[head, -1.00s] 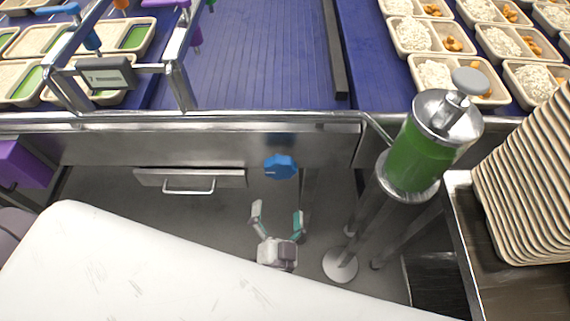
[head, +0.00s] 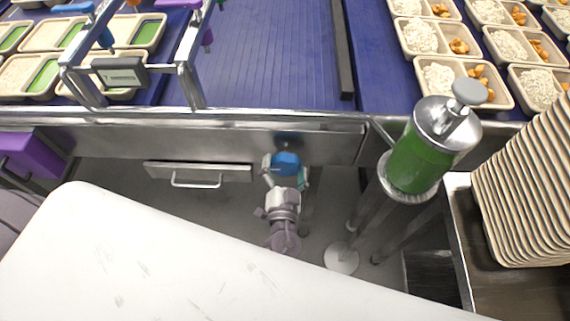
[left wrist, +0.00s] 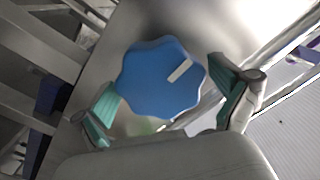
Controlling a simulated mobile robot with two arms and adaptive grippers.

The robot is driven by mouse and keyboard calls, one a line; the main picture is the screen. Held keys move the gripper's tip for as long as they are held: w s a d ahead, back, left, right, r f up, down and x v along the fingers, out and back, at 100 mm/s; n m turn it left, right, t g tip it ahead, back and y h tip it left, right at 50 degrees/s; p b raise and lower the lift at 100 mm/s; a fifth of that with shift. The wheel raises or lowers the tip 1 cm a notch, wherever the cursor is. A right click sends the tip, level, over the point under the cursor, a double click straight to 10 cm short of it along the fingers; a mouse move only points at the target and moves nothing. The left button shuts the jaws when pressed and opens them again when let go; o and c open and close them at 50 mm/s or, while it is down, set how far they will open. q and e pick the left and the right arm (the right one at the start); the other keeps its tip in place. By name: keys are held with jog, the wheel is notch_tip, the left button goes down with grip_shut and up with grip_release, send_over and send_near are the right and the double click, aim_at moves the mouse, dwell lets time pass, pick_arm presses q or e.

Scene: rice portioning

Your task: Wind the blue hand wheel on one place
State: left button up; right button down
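The blue hand wheel (head: 286,158) has a scalloped rim and sits on the steel front of the conveyor, right of a drawer. In the left wrist view the wheel (left wrist: 155,82) shows a white mark from near its middle toward the upper right. My left gripper (head: 286,170) is at the wheel, one finger on each side of it. In the left wrist view its teal-padded fingers (left wrist: 167,88) are spread. The left finger is close to the rim; I cannot tell whether it touches. A gap shows at the right finger. My right gripper is not in view.
A drawer with a handle (head: 197,182) is left of the wheel. A green-filled dispenser (head: 418,160) stands to the right, beside a stack of trays (head: 530,190). A white surface (head: 150,260) lies in front. Filled trays stand on the blue conveyor (head: 265,60).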

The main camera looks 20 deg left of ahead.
pick_arm(q)
jog(key=c, duration=0.9)
jog(key=shift+o, duration=0.2)
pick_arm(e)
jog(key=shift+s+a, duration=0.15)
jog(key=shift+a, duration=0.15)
pick_arm(q)
jog(key=shift+f, duration=0.1)
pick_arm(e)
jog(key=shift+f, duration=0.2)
